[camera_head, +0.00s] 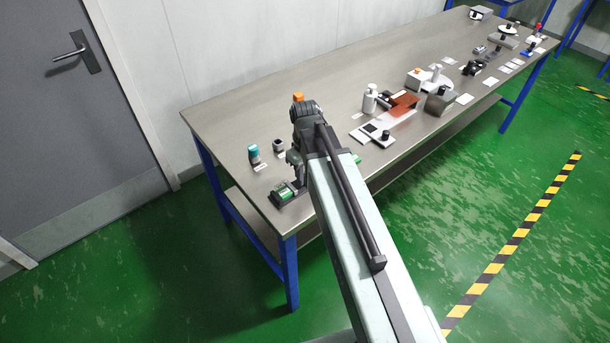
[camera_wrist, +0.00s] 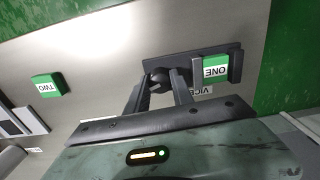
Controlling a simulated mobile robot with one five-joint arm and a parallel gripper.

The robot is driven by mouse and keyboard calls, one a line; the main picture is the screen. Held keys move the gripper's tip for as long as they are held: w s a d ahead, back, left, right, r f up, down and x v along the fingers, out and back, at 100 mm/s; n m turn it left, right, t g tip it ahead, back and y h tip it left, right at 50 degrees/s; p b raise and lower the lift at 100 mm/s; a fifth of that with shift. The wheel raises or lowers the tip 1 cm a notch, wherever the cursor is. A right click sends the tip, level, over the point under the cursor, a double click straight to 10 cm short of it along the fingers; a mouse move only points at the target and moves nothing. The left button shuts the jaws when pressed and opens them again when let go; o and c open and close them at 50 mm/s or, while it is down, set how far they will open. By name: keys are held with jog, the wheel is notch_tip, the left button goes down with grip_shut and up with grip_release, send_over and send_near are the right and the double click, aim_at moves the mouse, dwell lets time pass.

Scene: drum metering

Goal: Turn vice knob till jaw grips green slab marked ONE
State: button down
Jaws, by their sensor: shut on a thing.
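The vice (camera_wrist: 180,60) is a dark base near the table's front edge, with a card reading VICE partly under it. The green slab marked ONE (camera_wrist: 217,70) sits between its two upright jaws; I cannot tell whether both touch it. In the head view the slab (camera_head: 286,190) shows as a small green block. The dark round vice knob (camera_wrist: 158,74) is between my gripper's fingertips (camera_wrist: 164,82) in the wrist view, and my gripper is shut on it. In the head view my gripper (camera_head: 297,178) points down beside the vice, and the knob is hidden.
A second green slab, marked TWO (camera_wrist: 47,86), lies apart on the table. A teal-topped jar (camera_head: 254,154) and a small dark container (camera_head: 278,145) stand behind the vice. Several devices and cards line the table (camera_head: 225,115) to the right.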

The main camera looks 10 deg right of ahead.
jog(key=shift+m, duration=1)
jog(key=c, duration=1.1)
grip_release()
notch_tip(320, 180, up, 8)
jog(key=p, duration=0.8)
jog(key=shift+f, duration=0.1)
